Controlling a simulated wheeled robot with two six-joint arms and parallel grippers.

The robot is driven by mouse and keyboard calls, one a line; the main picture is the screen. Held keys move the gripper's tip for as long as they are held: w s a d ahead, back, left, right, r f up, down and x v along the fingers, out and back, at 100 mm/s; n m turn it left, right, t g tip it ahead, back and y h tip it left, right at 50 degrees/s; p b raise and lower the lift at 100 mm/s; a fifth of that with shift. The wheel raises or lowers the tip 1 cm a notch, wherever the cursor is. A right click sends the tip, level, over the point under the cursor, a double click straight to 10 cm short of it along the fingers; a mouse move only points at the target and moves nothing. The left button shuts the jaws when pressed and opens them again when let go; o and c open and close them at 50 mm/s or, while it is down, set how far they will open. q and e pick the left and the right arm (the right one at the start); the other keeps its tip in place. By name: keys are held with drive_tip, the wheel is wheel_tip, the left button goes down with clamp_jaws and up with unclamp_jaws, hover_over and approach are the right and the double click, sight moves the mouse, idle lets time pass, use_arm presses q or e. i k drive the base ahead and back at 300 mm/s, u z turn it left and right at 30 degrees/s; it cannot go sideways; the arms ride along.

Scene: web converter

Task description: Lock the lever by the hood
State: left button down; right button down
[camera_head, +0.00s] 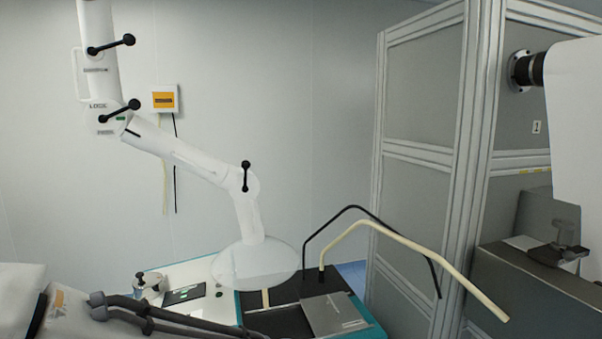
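A white jointed extraction arm (185,155) comes down from the upper left. It ends in a clear, dish-shaped hood (255,265) just above the work surface. A black lever (245,176) stands roughly upright at the arm's lowest joint, just above the hood. Two more black levers sit higher up: the top lever (112,45) and the middle lever (120,110), both tilted up to the right.
A white and teal bench (190,275) lies below, with a small metal-and-glass container (146,284) on it. Black and cream bent rods (400,240) rise at the right, before a grey framed cabinet (425,100). Air around the lever looks clear.

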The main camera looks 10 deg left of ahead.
sight(246, 164)
drive_tip(key=z, duration=0.2)
drive_tip(key=i, duration=0.7)
drive_tip(key=u, duration=0.65)
drive_tip(key=i, duration=0.45)
drive_tip(key=u, duration=0.55)
